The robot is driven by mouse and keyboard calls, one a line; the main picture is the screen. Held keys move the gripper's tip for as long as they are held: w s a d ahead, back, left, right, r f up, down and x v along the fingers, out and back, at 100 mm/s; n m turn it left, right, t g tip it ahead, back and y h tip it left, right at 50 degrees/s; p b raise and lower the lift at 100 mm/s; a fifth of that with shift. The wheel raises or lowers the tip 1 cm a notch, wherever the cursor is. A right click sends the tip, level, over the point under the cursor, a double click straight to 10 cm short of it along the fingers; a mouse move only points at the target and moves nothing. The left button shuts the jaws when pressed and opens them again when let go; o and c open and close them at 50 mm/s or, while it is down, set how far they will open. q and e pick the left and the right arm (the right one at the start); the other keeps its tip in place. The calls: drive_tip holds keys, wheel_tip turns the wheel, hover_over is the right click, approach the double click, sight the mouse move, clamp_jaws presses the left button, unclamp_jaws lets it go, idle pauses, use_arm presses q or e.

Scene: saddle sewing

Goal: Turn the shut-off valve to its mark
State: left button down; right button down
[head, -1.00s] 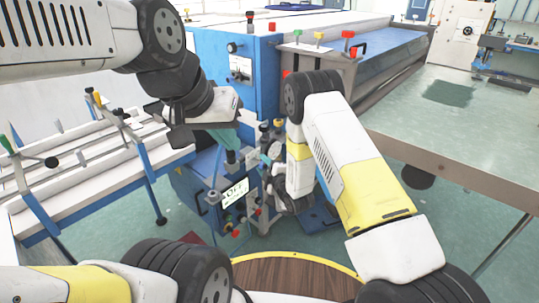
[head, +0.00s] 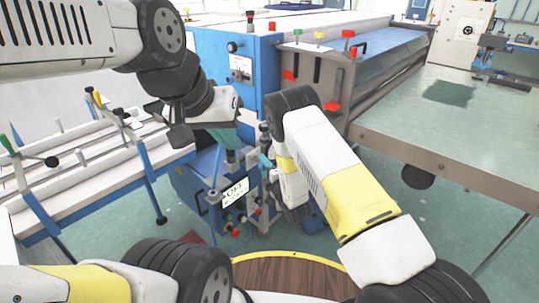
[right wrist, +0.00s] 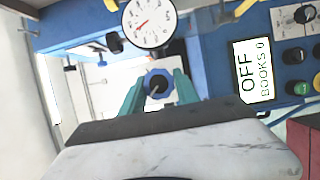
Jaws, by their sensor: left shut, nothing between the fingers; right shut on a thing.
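The shut-off valve appears to be the blue knob with a dark centre (right wrist: 157,85) in the right wrist view. The teal fingers of my right gripper (right wrist: 158,92) are shut on it, one on each side. Its mark cannot be made out. In the head view my right gripper (head: 265,161) is at the front of the blue machine, mostly hidden behind my right arm. My left gripper (head: 228,140) is shut and empty, pointing down above the machine's display, left of the right gripper.
A round gauge with a red needle (right wrist: 149,22) is beside the valve. A display (right wrist: 252,70) reads "OFF BOOKS 0", with several buttons beside it. A long table (head: 450,135) stands at the right. A rack with white rails (head: 75,165) stands at the left.

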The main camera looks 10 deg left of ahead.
drive_tip(key=c, duration=0.9)
unclamp_jaws()
drive_tip(key=v, duration=0.7)
drive_tip(key=shift+s+d, duration=0.25)
drive_tip(key=shift+s, duration=0.1)
